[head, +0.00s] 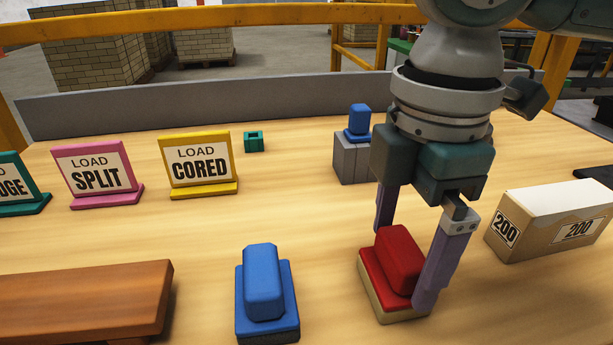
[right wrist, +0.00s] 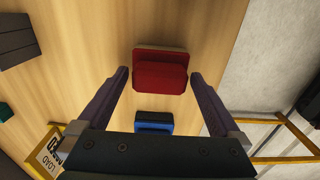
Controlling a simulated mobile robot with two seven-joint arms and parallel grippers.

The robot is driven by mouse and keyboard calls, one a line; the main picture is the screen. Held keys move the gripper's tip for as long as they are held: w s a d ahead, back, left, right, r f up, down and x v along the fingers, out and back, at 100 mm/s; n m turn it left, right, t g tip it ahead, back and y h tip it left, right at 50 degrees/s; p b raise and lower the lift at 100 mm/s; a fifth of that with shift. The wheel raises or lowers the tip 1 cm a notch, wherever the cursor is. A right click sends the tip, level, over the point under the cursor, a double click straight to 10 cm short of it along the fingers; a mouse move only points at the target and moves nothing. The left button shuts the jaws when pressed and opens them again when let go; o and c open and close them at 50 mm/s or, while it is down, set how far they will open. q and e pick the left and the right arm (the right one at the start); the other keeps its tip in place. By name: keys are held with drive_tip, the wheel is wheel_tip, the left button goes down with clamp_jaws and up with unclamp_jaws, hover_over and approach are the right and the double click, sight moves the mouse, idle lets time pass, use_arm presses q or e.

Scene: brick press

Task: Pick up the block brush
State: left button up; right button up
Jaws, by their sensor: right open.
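The block brush (head: 400,257) appears to be the red block with a raised red grip and a pale, bristle-like base, resting on the table at the right of centre in the head view. It also shows in the right wrist view (right wrist: 160,76). My right gripper (head: 405,265) points down over it, with its two purple fingers apart on either side of the red grip. In the right wrist view my right gripper (right wrist: 160,84) is open, with the red block between and just beyond the fingertips. Contact cannot be told. My left gripper is not in view.
A similar blue block (head: 265,290) stands left of the red one. A box marked 200 (head: 550,220) is to the right. Grey blocks (head: 350,160) with a blue piece stand behind. Load signs (head: 200,165) and a brown board (head: 80,300) are at left. The table's middle is clear.

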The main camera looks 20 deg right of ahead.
sight(404, 245)
drive_tip(key=shift+c, duration=0.2)
drive_tip(key=c, duration=1.2)
drive_tip(key=shift+c, duration=0.2)
drive_tip(key=shift+r, duration=0.5)
wheel_tip(404, 245, up, 19)
drive_tip(key=p, duration=0.4)
drive_tip(key=shift+p, duration=0.35)
